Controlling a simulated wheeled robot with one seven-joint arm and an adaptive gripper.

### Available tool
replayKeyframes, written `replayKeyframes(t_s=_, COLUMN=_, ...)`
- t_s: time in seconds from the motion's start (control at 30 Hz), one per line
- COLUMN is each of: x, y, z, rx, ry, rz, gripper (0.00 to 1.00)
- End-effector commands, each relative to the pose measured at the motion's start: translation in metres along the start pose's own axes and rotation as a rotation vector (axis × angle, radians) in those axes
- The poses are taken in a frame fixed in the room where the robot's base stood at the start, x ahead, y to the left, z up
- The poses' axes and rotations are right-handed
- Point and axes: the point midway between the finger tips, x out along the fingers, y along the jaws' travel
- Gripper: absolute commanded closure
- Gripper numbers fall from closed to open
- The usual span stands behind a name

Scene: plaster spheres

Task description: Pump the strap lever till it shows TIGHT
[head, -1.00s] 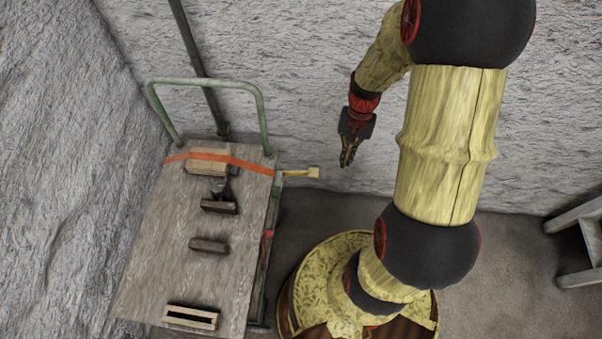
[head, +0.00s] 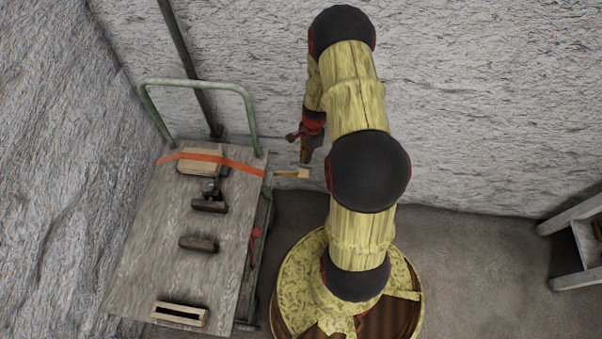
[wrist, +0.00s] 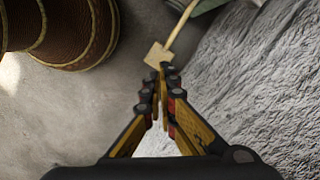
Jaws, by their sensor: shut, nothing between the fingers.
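The strap lever is a thin yellow bar with a pale square end (head: 303,173), jutting right from the cart's side. In the wrist view its square end (wrist: 157,55) lies just beyond my fingertips. My gripper (head: 305,160) is shut and empty, very close to the lever's end in the head view. I cannot tell whether they touch. An orange strap (head: 212,158) runs across the cart's far end over a wooden block (head: 200,168). No TIGHT marking is readable.
The cart's wooden deck (head: 150,240) carries dark blocks (head: 198,243) and a slotted wooden frame (head: 181,314). A green handle (head: 197,84) rises at its far end. Rough walls stand behind and left. A grey stand (head: 575,240) is at the right.

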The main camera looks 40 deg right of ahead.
Motion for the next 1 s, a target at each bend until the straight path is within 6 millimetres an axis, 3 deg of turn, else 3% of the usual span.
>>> replayKeyframes(t_s=0.43, x=0.007, y=0.0, z=0.0, rx=-0.003, ry=0.0, rz=0.001, gripper=1.0)
replayKeyframes(t_s=1.0, x=0.068, y=0.0, z=0.0, rx=-0.005, ry=0.0, rz=0.001, gripper=1.0)
